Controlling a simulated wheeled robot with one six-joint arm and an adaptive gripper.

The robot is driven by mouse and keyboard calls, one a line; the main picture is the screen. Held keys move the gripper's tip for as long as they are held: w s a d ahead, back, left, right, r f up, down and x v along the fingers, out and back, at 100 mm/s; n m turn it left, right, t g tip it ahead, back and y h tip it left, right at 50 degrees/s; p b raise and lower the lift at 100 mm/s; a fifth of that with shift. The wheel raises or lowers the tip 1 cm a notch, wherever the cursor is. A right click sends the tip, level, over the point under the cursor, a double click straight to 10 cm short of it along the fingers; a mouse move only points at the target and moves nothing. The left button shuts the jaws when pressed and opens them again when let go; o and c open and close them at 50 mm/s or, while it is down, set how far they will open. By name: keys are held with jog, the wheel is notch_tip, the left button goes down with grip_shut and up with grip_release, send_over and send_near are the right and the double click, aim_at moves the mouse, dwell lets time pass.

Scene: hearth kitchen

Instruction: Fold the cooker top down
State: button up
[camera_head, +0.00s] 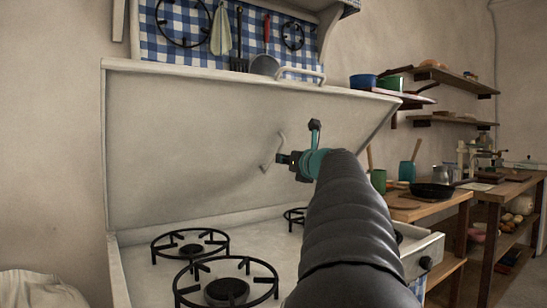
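The cooker top (190,150) is a large cream panel. It stands raised, leaning back against the wall behind the hob. A pale bar handle (301,72) shows at its upper edge. A small bent grey piece (273,152) shows in front of the panel, left of my gripper; I cannot tell what it is joined to. The cooker's hob (150,275) lies bare below, with black pan supports. My gripper (290,159), teal and dark, is in front of the panel's right half, below the handle. Its fingers are small and partly hidden, so their opening and any contact are unclear.
A blue checked backing with hanging utensils (221,30) is above the panel. A wall shelf with a blue pot (362,81) sits close to the panel's right edge. A wooden worktop with a black pan (432,190) stands at right. A pale sack (38,290) is at lower left.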

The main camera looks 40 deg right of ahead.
jog(key=p, duration=0.1)
send_near(268, 160)
jog(key=w, duration=0.1)
jog(key=w+r, duration=0.1)
jog(key=w, duration=0.2)
jog(key=shift+w+d+r, duration=0.1)
jog(key=shift+d+r, duration=0.05)
jog(key=shift+d, duration=0.2)
grip_shut()
